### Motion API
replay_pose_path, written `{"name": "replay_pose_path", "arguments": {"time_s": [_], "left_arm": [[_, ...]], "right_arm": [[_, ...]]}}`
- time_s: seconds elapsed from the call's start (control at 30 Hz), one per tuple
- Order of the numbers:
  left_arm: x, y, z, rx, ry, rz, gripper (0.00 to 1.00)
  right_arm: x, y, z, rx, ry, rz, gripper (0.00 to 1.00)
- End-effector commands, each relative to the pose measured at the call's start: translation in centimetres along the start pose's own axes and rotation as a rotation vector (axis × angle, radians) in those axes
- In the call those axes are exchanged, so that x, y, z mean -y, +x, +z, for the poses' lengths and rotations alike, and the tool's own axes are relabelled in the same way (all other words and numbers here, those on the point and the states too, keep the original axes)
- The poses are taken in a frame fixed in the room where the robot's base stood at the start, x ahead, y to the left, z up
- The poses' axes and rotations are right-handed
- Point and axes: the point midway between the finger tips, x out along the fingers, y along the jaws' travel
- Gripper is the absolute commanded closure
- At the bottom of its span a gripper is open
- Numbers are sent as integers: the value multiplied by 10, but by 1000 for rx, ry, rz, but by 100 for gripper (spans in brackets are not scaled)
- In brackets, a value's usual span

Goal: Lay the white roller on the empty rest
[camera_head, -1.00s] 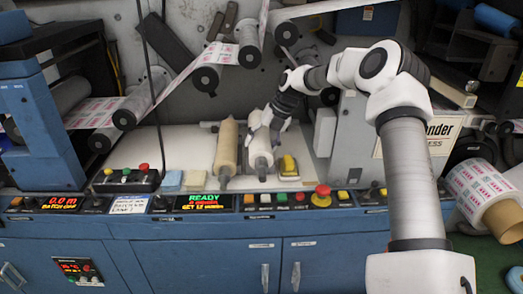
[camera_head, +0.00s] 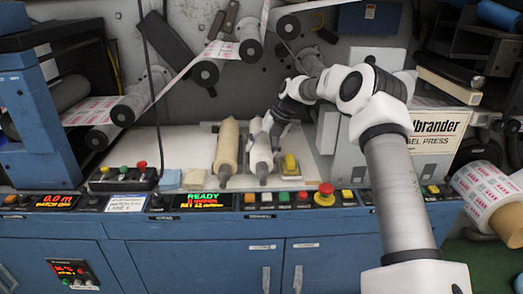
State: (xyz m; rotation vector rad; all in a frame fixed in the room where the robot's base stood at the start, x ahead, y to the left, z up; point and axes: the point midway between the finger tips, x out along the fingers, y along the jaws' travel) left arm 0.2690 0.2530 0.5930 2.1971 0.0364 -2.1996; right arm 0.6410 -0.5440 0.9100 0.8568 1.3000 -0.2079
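The white roller (camera_head: 262,157) is near the middle of the white deck, upright in the picture and beside a tan roller (camera_head: 228,147). My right gripper (camera_head: 265,130) comes in from the right and is at the upper part of the white roller. Its fingers appear closed around the roller, though they are small and partly hidden by the wrist. I cannot tell whether the roller touches the deck or a rest below it. No empty rest can be made out clearly. My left gripper is not in view.
A yellow-topped block (camera_head: 289,164) lies close to the right of the white roller. A red stop button (camera_head: 326,189) and several small buttons line the front panel. A black button box (camera_head: 124,179) is at the left.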

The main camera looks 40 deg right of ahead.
Motion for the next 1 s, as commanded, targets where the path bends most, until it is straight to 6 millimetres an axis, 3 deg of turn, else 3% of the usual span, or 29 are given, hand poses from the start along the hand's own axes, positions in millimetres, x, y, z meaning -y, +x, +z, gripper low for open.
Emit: {"name": "replay_pose_path", "arguments": {"time_s": [0.3,0.33,0.4,0.77,0.87,1.0], "left_arm": [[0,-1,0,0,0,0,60],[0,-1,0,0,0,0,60],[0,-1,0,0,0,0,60],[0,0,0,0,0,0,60],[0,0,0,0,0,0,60],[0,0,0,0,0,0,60]], "right_arm": [[-1,-1,0,2,-1,1,100],[-1,-1,0,2,-1,1,28],[-1,-1,0,1,0,1,3],[0,-1,0,-2,1,-1,2],[-5,-9,0,-1,-1,0,2],[-18,-36,1,3,-1,1,2]]}}
